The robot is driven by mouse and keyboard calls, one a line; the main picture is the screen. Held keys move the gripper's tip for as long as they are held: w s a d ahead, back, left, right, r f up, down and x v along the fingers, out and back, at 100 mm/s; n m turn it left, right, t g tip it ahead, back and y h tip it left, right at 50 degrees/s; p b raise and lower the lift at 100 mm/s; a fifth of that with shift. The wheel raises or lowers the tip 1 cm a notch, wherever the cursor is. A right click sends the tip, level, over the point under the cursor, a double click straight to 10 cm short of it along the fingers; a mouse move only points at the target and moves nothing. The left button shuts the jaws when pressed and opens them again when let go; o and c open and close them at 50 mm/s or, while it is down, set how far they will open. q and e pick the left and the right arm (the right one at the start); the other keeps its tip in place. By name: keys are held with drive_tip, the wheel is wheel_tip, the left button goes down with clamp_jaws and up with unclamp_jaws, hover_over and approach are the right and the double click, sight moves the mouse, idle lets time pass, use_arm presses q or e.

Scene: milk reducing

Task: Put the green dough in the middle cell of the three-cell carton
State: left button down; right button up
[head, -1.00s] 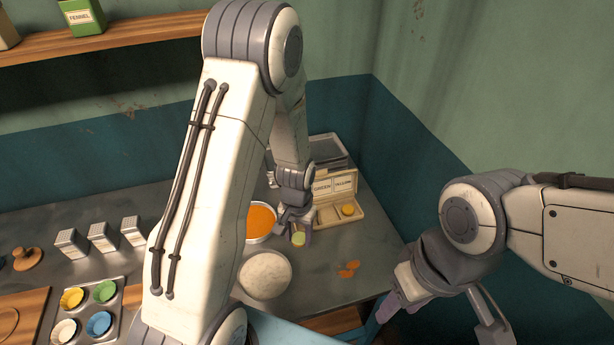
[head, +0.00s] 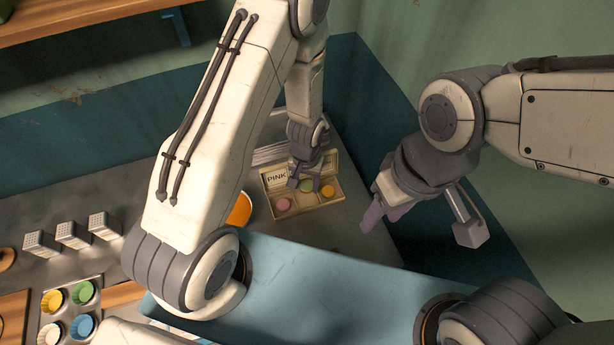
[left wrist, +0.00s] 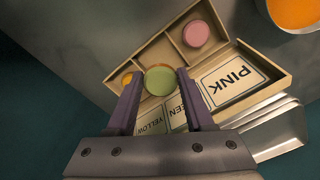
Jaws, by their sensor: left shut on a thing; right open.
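The green dough (head: 306,186) is a small round piece held between the fingertips of my left gripper (head: 307,182). In the left wrist view the green dough (left wrist: 159,80) sits between the two purple fingers, over the middle cell of the open three-cell carton (head: 318,204). I cannot tell whether it touches the cell floor. The pink dough (head: 283,204) lies in the left cell and the yellow dough (head: 328,191) in the right cell. The carton's raised lid carries the labels pink, green and yellow, partly covered by my left gripper. My right gripper (head: 376,213) is open and empty, right of the carton.
An orange-filled bowl (head: 239,209) stands left of the carton, partly behind my left arm. A muffin tin (head: 66,325) with coloured cups and several metal boxes (head: 72,234) are at the left. The counter in front of the carton is clear.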

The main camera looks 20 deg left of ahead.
use_arm(q)
wheel_tip(320, 180, down, 4)
drive_tip(key=b, duration=0.3)
drive_tip(key=shift+f+b, duration=0.4)
drive_tip(key=shift+f, duration=0.1)
idle(0.5)
drive_tip(key=shift+c, duration=1)
unclamp_jaws()
wheel_tip(320, 180, up, 10)
drive_tip(key=shift+r+b, duration=0.25)
drive_tip(key=shift+b, duration=0.7)
